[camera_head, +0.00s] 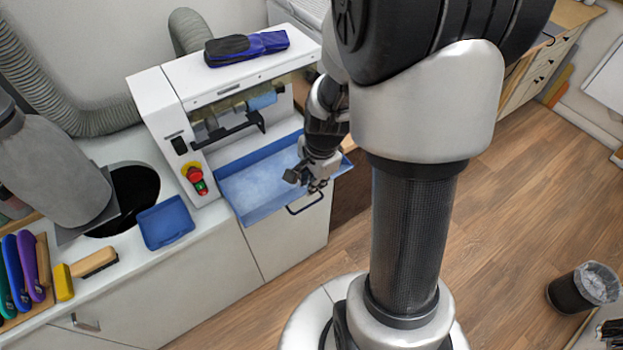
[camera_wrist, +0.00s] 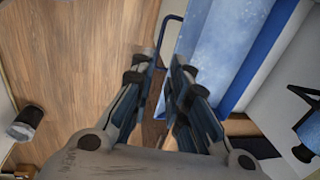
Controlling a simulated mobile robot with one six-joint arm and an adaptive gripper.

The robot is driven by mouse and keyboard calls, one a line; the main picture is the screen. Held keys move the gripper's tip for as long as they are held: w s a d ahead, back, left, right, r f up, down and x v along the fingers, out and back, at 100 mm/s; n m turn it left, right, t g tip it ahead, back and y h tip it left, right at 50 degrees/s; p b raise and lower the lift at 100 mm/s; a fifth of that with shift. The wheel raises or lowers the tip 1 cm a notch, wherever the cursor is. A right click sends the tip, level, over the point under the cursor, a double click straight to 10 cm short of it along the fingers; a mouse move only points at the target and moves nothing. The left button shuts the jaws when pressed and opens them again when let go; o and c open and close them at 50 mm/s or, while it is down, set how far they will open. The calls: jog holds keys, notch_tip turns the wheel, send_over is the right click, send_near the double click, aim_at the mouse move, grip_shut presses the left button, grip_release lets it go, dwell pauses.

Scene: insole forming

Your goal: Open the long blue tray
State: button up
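The long blue tray (camera_head: 250,190) sits at the front of the white machine, sticking out past it over the cabinet front. Its pale blue floor and darker walls show. In the wrist view the tray (camera_wrist: 232,60) lies to the right of the fingers. My gripper (camera_head: 310,180) is at the tray's front right part, pointing down. In the wrist view my gripper's fingers (camera_wrist: 163,72) are apart with a narrow gap, near the tray's front edge. A dark blue bar handle (camera_head: 305,204) shows below that edge; it also shows beside the fingertips (camera_wrist: 160,35). Whether the fingers touch anything is unclear.
The white machine (camera_head: 165,110) stands behind the tray, with a blue-black insole pair (camera_head: 247,46) on top. A small blue tray (camera_head: 166,222), brush (camera_head: 95,262) and several coloured tools (camera_head: 27,268) lie on the left counter. A bin (camera_head: 583,288) stands on open wooden floor.

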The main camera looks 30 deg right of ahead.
jog(key=shift+s+r+p, duration=0.25)
jog(key=shift+r+p, duration=0.8)
jog(key=shift+r, duration=0.3)
jog(key=shift+s+r+p, duration=0.25)
jog(key=shift+r+p, duration=0.75)
jog(key=shift+r, duration=0.3)
notch_tip(320, 180, up, 12)
jog(key=s, duration=0.2)
jog(key=shift+s+f, duration=0.1)
jog(key=s+a+f+n+t+b, duration=0.2)
jog(key=s+a+f+n+b, duration=0.4)
jog(key=s+a+n+b, duration=0.5)
jog(key=n+b, duration=0.2)
jog(key=n, duration=0.4)
jog(key=shift+s+a, duration=0.2)
jog(key=shift+a, duration=0.2)
